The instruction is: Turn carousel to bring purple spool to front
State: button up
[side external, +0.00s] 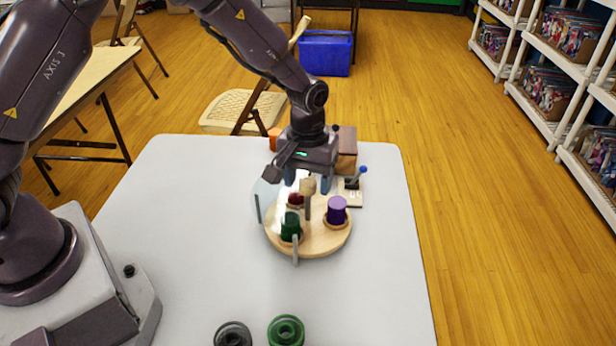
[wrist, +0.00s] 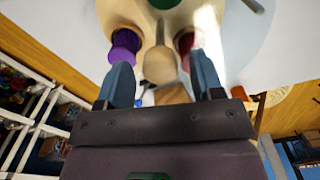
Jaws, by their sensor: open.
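The carousel (side external: 318,246) is a round light-wood turntable on the white table, with a central wooden post topped by a knob (side external: 308,186). The purple spool (side external: 337,210) stands upright on its right side. A green spool (side external: 291,226) stands at its front left and a dark red spool (side external: 295,200) at its back left. My gripper (side external: 307,184) is over the back of the carousel, fingers pointing down. In the wrist view my gripper (wrist: 161,75) is open, with the knob (wrist: 160,66) between and beyond the fingertips. The purple spool (wrist: 124,46) is beside the left finger there.
A clear curved panel (side external: 268,200) stands at the carousel's left, and a thin grey upright (side external: 295,250) at its front. A brown box (side external: 346,150) and a small holder with a blue-tipped item (side external: 352,188) are behind.

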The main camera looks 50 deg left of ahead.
notch_tip(320, 180, up, 13)
dwell(0.4)
jog(key=s+a+r+m+t, duration=0.2)
jog(key=s+r, duration=0.3)
jog(key=s, duration=0.6)
jog(key=s+a+r+m+t, duration=0.3)
jog(key=s+r, duration=0.3)
jog(key=s, duration=0.6)
jog(key=shift+a+r+m+t, duration=0.3)
jog(key=shift+a+m, duration=0.1)
jog(key=shift+a, duration=0.3)
